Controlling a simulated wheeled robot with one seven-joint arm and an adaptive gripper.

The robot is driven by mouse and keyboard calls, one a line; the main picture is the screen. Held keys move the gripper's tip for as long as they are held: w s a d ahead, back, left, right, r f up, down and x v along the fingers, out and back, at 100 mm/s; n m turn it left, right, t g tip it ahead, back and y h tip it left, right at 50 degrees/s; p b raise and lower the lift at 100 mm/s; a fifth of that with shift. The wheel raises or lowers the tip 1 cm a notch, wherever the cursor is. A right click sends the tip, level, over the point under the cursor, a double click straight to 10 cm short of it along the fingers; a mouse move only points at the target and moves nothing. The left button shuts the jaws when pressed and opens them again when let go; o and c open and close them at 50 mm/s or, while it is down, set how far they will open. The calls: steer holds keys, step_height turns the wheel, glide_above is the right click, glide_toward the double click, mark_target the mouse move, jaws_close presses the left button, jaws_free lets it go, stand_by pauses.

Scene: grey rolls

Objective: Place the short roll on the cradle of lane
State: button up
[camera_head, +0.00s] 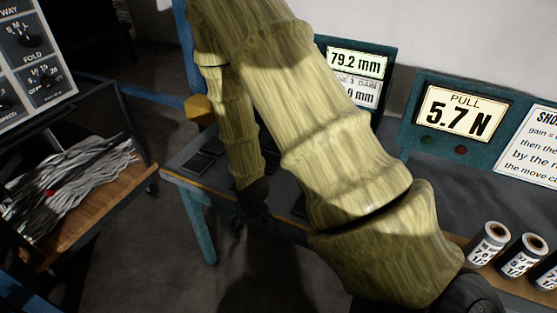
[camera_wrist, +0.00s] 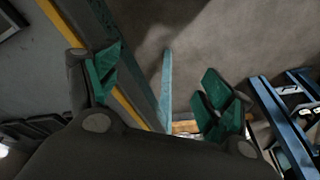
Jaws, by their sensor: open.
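Small grey rolls with white printed labels stand upright at the right edge in the head view: a first roll (camera_head: 490,243), a second roll (camera_head: 523,256) and a third cut off by the frame. I cannot tell which is the short one. No lane cradle can be made out; my arm covers much of the bench. My gripper (camera_wrist: 160,88) is open and empty in the wrist view, its green fingers wide apart near the bench's yellow-edged side, above the floor. In the head view it is a dark shape, far left of the rolls.
The blue-legged bench (camera_head: 190,181) has dark flat pads (camera_head: 201,161) at its left end. A display reading 5.7 N (camera_head: 458,112) and another reading 79.2 mm (camera_head: 357,62) stand behind. A wooden shelf (camera_head: 95,200) with grey strands is at left. Open floor lies between.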

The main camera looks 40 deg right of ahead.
steer(key=s+a+f+g, duration=0.1)
steer(key=s+a+f, duration=0.2)
steer(key=s+f, duration=0.2)
steer(key=s+a+f+n, duration=0.1)
steer(key=s+a+f, duration=0.2)
steer(key=s, duration=0.8)
steer(key=s+a+f+n+g, duration=0.1)
steer(key=s+a+f, duration=0.2)
steer(key=s+f, duration=0.3)
steer(key=shift+s+f+g+y, duration=0.3)
steer(key=shift+s+f, duration=0.05)
steer(key=shift+s, duration=0.6)
steer(key=shift+a, duration=0.1)
